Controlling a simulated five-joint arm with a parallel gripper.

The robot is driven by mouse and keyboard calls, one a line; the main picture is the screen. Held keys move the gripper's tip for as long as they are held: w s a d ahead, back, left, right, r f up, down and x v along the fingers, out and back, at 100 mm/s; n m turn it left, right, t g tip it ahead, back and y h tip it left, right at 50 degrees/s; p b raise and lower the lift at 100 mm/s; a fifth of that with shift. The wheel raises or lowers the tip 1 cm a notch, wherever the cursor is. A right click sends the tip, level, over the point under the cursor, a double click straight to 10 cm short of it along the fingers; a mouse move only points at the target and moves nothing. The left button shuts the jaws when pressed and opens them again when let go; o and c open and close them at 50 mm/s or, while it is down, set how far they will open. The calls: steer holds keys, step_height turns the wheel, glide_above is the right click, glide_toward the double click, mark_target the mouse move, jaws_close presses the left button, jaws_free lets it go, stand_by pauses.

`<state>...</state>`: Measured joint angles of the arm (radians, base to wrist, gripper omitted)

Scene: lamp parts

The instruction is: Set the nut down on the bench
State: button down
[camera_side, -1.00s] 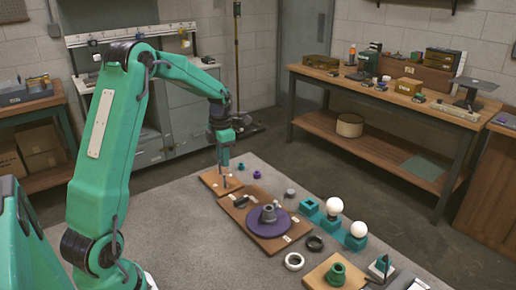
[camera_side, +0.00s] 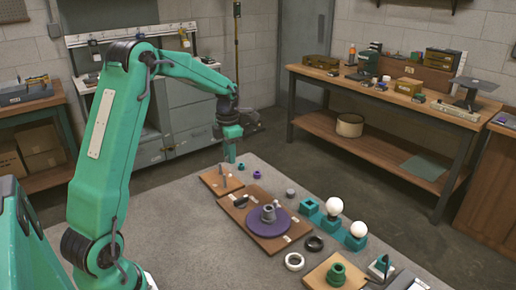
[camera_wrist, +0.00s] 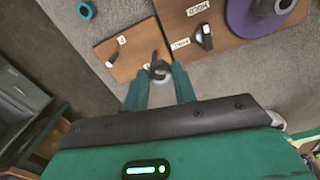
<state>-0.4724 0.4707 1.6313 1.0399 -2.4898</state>
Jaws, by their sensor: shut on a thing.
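My gripper (camera_wrist: 160,84) is shut on the nut (camera_wrist: 161,73), a small grey piece between the fingertips in the wrist view. In the side view my gripper (camera_side: 231,157) hangs above the bench mat, near the far edge of the small wooden board (camera_side: 211,184); the nut is too small to make out there. A thin upright peg (camera_side: 223,170) stands on that board. In the wrist view the peg (camera_wrist: 154,56) shows just beyond the nut; the two look apart, though the gap is hard to judge.
A larger board (camera_side: 238,212) with a purple disc (camera_side: 262,230) lies close by. Teal blocks with white globes (camera_side: 333,206) and loose rings (camera_side: 294,262) lie nearer the camera. The mat's left side is free.

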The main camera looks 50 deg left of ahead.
steer(key=w+d+f+m, duration=0.15)
steer(key=w+d, duration=0.25)
steer(key=d, duration=0.5)
steer(key=w+d+m, duration=0.2)
steer(key=w+d, duration=0.3)
steer(key=d, duration=0.4)
glide_above(270, 190)
step_height(270, 190, down, 7)
steer(key=shift+w+a, duration=0.1)
steer(key=shift+f, duration=2)
steer(key=shift+f, duration=0.15)
steer(key=c, duration=1.1)
jaws_free()
step_height(270, 190, up, 12)
steer(key=shift+r, duration=0.2)
